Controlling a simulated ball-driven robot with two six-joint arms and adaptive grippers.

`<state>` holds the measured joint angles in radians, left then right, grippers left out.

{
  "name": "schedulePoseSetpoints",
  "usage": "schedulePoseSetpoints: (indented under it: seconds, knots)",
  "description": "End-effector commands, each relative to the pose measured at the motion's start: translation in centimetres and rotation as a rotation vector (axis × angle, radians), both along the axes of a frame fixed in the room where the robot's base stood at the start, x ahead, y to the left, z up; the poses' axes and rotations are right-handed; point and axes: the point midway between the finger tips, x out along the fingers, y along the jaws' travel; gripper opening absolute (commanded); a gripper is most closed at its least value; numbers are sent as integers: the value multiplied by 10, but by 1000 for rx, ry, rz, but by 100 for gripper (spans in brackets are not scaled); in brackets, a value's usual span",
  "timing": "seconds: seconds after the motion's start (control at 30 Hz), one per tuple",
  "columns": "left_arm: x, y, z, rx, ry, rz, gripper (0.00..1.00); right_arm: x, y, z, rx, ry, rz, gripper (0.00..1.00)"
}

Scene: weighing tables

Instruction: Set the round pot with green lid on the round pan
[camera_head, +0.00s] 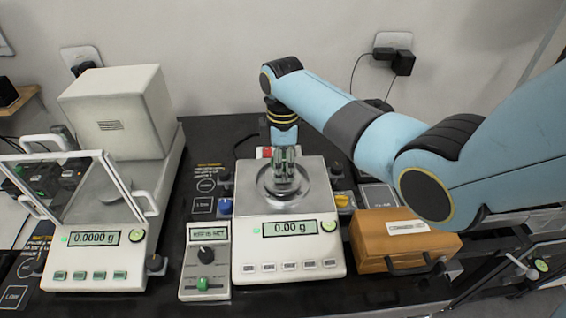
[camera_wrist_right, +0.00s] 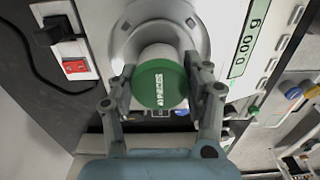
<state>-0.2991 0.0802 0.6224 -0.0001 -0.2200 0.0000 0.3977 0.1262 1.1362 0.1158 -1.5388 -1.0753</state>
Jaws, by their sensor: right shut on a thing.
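The round pot with green lid (camera_wrist_right: 160,86) is between the fingers of my right gripper (camera_wrist_right: 160,80) in the right wrist view. Its pale body shows above the lid there. The round pan (camera_wrist_right: 198,32) is the grey metal disc beyond the pot. In the head view my right gripper (camera_head: 284,160) points down over the round pan (camera_head: 284,205) of the middle scale, and the fingers hide most of the pot. I cannot tell whether the pot's base touches the pan. The scale display (camera_head: 290,228) reads 0.00 g. My left gripper is not in view.
A balance with an open glass shield (camera_head: 65,185) and a white box (camera_head: 118,112) stand at the left. A small dial unit (camera_head: 205,262) is left of the middle scale. An orange case (camera_head: 400,240) is to its right. My right arm spans the upper right.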

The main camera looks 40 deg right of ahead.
Motion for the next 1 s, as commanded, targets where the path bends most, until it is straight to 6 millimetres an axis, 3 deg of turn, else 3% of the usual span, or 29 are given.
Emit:
schedulePoseSetpoints:
  seconds: [0.37, 0.4, 0.57, 0.87, 1.0]
  knots:
    - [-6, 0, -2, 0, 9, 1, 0, 0, 0, -5, 0, -1, 0, 14]
    - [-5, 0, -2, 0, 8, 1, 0, 0, 0, -6, 0, -1, 0, 51]
    - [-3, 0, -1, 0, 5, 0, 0, 0, 0, -5, 0, -1, 0, 72]
    - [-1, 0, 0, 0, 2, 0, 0, 0, 0, -3, 0, -2, 0, 73]
    - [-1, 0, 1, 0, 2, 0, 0, 1, 0, 12, 0, -4, -1, 73]
